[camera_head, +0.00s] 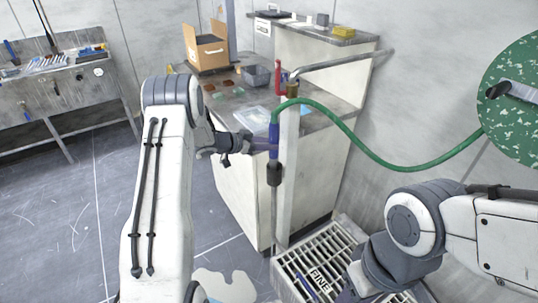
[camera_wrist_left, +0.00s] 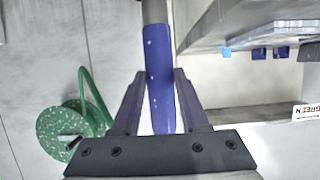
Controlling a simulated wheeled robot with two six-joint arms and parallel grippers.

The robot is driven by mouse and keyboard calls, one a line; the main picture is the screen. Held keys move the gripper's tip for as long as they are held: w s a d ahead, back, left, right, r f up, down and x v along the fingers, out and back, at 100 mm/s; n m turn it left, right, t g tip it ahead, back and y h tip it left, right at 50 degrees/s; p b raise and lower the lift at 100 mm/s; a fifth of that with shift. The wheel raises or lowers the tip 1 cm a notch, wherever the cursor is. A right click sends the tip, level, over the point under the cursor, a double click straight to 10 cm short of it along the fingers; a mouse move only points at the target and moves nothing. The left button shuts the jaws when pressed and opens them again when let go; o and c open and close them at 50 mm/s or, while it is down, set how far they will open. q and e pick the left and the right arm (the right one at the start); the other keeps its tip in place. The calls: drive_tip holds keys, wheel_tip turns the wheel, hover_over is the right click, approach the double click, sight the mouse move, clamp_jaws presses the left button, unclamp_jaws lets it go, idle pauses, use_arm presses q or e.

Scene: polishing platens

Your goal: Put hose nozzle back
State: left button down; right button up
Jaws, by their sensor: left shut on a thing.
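The hose nozzle (camera_head: 274,141) has a blue body and hangs nearly upright, with the green hose (camera_head: 345,128) joined at its top. My left gripper (camera_head: 266,146) is shut on the blue body from the left. In the left wrist view, the nozzle (camera_wrist_left: 160,75) lies between the two fingers of my left gripper (camera_wrist_left: 158,100), with a grey section at the picture's top. A dark sleeve-like part (camera_head: 274,174) sits directly below the blue body above a thin rod; I cannot tell whether it belongs to the nozzle or a holder. My right gripper's jaws are not visible.
A pale post (camera_head: 288,170) with a pipe stands close behind the nozzle. A counter (camera_head: 325,135) with a box (camera_head: 206,50) is behind. A green speckled hose reel (camera_head: 515,95) is at right. A floor grate (camera_head: 318,262) lies below, near my right arm.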

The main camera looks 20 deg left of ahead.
use_arm(q)
wheel_tip(320, 180, down, 4)
drive_tip(key=shift+r, duration=0.1)
drive_tip(key=shift+w+d+f+p, duration=0.15)
drive_tip(key=shift+f+p, duration=0.15)
drive_tip(key=shift+f, duration=0.15)
drive_tip(key=shift+f, duration=0.2)
drive_tip(key=shift+c, duration=2.1)
unclamp_jaws()
